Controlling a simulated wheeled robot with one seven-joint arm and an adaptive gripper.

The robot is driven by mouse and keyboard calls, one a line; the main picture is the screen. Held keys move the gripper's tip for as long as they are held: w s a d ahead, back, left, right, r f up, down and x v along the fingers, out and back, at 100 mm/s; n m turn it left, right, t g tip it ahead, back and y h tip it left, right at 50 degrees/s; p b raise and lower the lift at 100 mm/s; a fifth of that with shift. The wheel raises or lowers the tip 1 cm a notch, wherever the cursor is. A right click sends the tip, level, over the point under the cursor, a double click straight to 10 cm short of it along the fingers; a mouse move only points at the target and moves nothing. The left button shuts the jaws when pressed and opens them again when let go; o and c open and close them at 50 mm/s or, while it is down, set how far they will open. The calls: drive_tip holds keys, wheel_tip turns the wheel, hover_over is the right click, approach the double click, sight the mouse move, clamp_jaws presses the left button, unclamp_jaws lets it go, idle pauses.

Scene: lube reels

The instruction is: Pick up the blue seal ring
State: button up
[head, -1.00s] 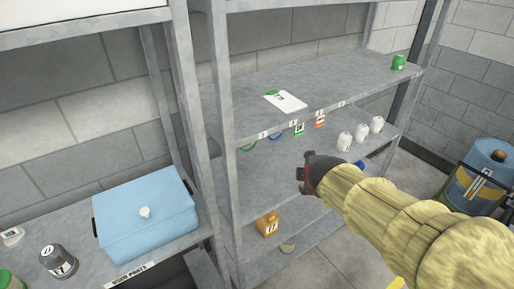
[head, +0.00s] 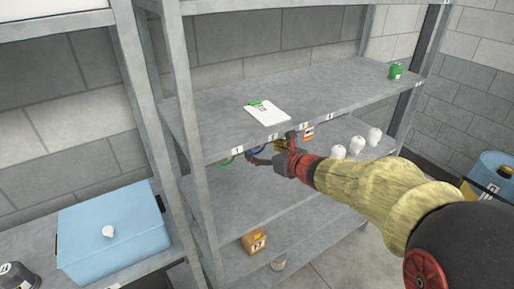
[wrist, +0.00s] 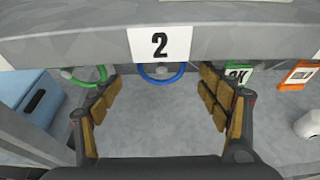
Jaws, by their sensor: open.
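The blue seal ring (wrist: 162,80) hangs under the shelf edge below the label "2" in the wrist view, its upper part hidden behind the label. My gripper (wrist: 160,95) is open and empty, with one padded finger on each side of the ring's position. The fingers point toward the shelf edge, and the ring appears apart from both pads. In the head view my gripper (head: 270,152) is just below the shelf's front edge.
A green ring (wrist: 90,78) hangs left of the blue one, near the left finger. Green (wrist: 238,74) and orange (wrist: 298,75) tags hang to the right. The shelf edge (wrist: 80,48) is close above. White bottles (head: 356,146) stand at the right.

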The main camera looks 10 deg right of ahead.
drive_tip(key=b+x, duration=0.1)
drive_tip(key=x, duration=0.4)
drive_tip(key=shift+w+d+f, duration=0.1)
drive_tip(key=shift+f, duration=0.1)
drive_tip(key=c, duration=0.3)
drive_tip(key=c, duration=0.6)
drive_tip(key=shift+r, duration=0.1)
drive_tip(key=shift+c, duration=0.2)
